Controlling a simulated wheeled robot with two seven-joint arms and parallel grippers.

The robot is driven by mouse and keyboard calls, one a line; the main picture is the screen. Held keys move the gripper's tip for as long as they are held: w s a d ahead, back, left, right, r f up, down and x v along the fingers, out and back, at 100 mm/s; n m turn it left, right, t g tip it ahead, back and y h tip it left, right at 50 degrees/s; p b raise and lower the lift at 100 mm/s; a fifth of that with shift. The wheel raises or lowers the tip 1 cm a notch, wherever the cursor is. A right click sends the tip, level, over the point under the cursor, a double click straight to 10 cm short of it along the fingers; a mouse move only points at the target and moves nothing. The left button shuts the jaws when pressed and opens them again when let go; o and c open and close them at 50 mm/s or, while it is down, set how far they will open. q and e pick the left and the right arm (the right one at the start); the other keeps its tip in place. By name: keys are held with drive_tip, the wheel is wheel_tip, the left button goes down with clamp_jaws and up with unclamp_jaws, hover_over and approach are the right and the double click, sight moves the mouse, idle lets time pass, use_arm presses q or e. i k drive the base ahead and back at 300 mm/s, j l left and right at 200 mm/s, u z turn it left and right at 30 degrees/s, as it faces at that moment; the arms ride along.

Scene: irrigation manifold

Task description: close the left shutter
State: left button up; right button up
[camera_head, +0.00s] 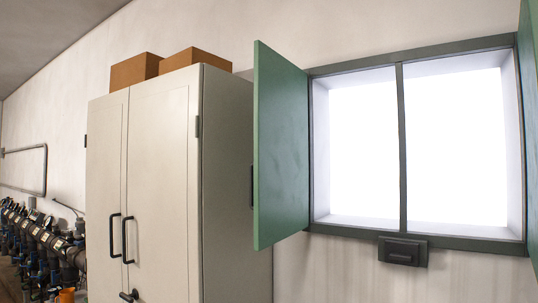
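The left shutter (281,148) is a green panel hinged at the left side of the window frame (403,140). It stands open, swung out from the wall into the room. A small dark handle shows at its left edge (252,186). The right shutter (530,120) is also green and stands open at the right edge of the picture, partly cut off. The window opening between them is bright white, split by a dark vertical bar. Neither of my grippers is in view.
A tall beige cabinet (165,190) with closed doors stands left of the shutter, with two cardboard boxes (195,58) on top. A dark latch box (403,251) sits under the window. Pipes and valves (40,240) line the wall at far left.

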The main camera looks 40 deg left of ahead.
sight(278, 173)
drive_tip(key=j, duration=0.55)
drive_tip(key=k+j+z, duration=0.1)
drive_tip(key=j, duration=0.45)
drive_tip(key=j+z, duration=0.1)
drive_tip(key=j, duration=0.45)
drive_tip(key=k+j, duration=0.15)
drive_tip(key=j, duration=0.4)
drive_tip(key=j+z, duration=0.1)
drive_tip(key=j, duration=0.45)
drive_tip(key=k, duration=0.05)
